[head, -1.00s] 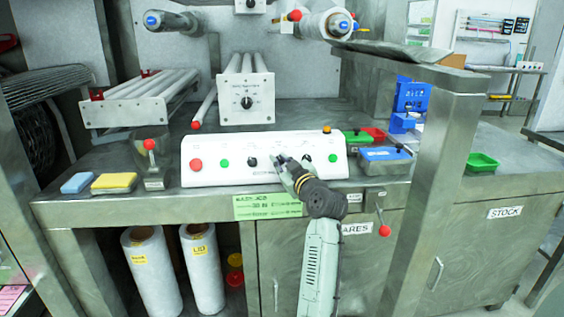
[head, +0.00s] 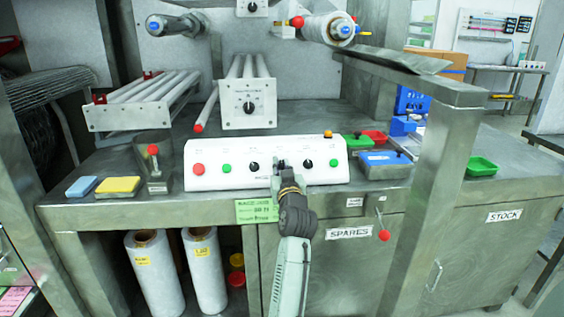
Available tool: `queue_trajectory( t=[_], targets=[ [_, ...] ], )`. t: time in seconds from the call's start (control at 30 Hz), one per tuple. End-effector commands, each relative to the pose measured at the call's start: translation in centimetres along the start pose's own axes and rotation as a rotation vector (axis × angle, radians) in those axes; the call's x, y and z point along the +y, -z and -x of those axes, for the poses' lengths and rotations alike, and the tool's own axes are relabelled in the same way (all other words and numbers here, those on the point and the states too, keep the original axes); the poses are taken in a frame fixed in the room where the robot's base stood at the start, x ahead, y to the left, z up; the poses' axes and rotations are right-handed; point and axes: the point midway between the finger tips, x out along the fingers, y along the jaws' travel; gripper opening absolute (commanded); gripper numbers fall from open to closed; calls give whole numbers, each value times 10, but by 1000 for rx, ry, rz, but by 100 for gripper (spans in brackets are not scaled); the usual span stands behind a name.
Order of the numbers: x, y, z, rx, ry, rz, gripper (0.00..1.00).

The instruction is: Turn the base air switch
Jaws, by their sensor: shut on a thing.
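A white control panel (head: 215,152) stands along the front of the steel bench, with a red button (head: 198,169), green buttons and a row of black knobs on its face. One black knob (head: 254,167) is left of my gripper and another knob (head: 308,163) is right of it. My gripper (head: 281,166) is at the panel face between these two, shut on a knob that its fingers mostly hide. The labels are too small to read, so I cannot tell by name which is the base air switch.
A blue sponge (head: 81,187) and a yellow sponge (head: 117,185) lie left of the panel. A red-knobbed lever (head: 383,234) juts from the bench front at right. A steel post (head: 447,165) stands further right. White rolls (head: 155,270) stand below the bench.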

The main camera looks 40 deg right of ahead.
Motion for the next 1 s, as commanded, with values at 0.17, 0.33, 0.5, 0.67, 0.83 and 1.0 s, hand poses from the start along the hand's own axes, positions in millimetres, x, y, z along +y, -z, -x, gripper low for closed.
queue_trajectory(
  t=[0.17,0.33,0.5,0.67,0.83,1.0],
  targets=[
    [2,8,0,6,-110,-126,0],
    [0,6,0,7,-202,-241,0],
    [-1,4,0,7,-277,-335,0],
    [-1,3,0,5,-329,-400,0],
    [0,2,0,4,-365,-442,0],
    [0,1,0,2,-381,-461,0]
  ],
)
